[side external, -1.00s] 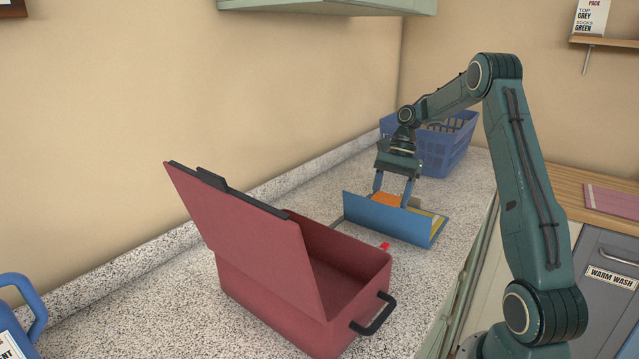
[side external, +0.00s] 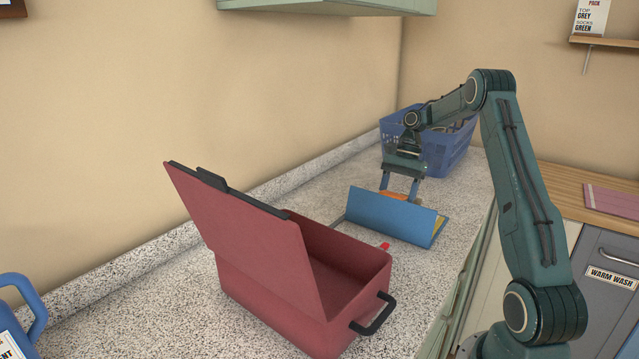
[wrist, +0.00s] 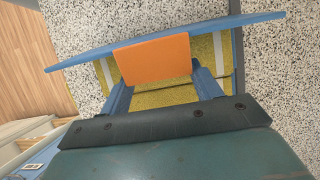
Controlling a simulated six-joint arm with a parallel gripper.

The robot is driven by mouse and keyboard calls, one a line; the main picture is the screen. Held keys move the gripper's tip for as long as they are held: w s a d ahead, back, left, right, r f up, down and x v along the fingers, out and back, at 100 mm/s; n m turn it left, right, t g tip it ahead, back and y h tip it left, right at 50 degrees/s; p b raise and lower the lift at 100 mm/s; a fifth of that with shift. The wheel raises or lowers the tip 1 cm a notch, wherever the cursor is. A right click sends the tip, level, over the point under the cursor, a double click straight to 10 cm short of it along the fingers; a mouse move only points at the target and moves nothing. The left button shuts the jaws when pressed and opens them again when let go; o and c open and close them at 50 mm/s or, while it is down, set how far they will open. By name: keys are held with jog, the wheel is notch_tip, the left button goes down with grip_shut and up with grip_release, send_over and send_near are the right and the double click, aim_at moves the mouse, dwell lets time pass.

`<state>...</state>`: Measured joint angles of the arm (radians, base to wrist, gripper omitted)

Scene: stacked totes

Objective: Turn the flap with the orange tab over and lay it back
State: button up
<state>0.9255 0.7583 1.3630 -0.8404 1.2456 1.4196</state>
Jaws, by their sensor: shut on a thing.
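The blue flap (side external: 390,216) stands tilted on a folding board on the counter, hinged low along its near side and leaning away from the side camera. Its orange tab (side external: 394,195) shows at its upper edge and, in the wrist view, as a broad orange plate (wrist: 152,58). My gripper (side external: 400,190) is shut on the orange tab from behind the flap. In the wrist view, the flap is a narrow blue strip (wrist: 225,27) seen nearly edge-on. The board's yellow face (wrist: 222,48) shows beneath; the flap hides most of it in the side view.
An open red case (side external: 285,275) with its lid raised stands in front of the board. A small red piece (side external: 385,246) lies between them. A blue basket (side external: 462,145) stands behind my gripper.

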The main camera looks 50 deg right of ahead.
jog(key=shift+f, duration=0.15)
jog(key=o, duration=1.4)
jog(key=shift+a, duration=0.15)
